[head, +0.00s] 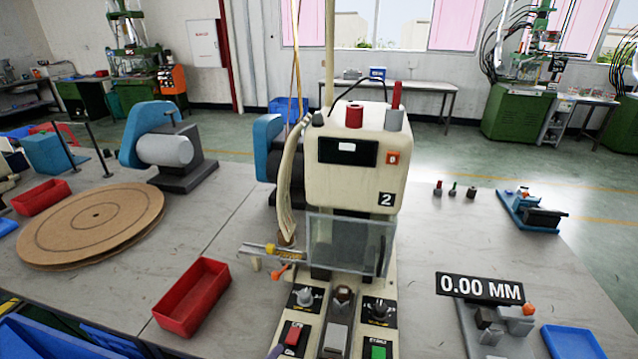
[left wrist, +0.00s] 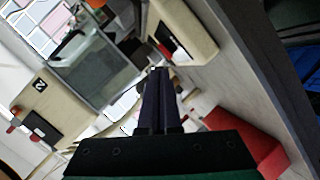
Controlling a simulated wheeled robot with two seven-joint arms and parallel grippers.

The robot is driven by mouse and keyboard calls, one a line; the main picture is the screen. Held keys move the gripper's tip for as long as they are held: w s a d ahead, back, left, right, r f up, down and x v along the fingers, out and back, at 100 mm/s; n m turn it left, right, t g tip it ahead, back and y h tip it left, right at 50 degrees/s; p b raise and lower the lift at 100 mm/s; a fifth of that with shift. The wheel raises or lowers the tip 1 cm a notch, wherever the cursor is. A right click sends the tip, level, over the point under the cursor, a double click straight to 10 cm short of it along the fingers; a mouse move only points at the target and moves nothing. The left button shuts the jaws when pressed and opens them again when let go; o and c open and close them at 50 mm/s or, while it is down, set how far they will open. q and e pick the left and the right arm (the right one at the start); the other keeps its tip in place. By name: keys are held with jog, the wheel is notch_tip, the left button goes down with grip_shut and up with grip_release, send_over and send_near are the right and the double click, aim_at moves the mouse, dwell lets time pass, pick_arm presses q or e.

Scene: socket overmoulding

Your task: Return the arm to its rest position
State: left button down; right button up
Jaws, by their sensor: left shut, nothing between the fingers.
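My left gripper (left wrist: 158,72) is shut and empty in the left wrist view, its dark fingers together and pointing at the machine. In the head view only its fingertips (head: 275,352) show at the bottom edge, just left of the machine's control panel. The cream machine (head: 350,180) marked 2 stands at the middle of the table, with a clear guard (head: 350,243) in front. A red button (head: 292,336) and a green button (head: 378,350) sit on its base. The rest of my left arm is hidden. My right gripper is in neither view.
A red bin (head: 193,297) stands left of the machine; it also shows in the left wrist view (left wrist: 248,142). A round brown board (head: 92,222) lies farther left. A gauge block with a 0.00 MM display (head: 480,288) and a blue tray (head: 573,342) are at the right.

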pick_arm(q)
jog(key=s+a+f+m+g+y, duration=0.1)
jog(key=s+a+m+g+y, duration=0.4)
jog(key=s+a+m+g, duration=0.55)
notch_tip(320, 180, down, 24)
jog(key=s+a+f+n, duration=0.1)
jog(key=s+a+n, duration=0.1)
jog(key=s, duration=0.1)
jog(key=s+a+f+g, duration=0.1)
jog(key=s+a+f, duration=0.2)
jog(key=s+f, duration=0.9)
jog(key=s, duration=0.3)
jog(key=shift+s+f+m, duration=0.35)
jog(key=shift+f, duration=0.05)
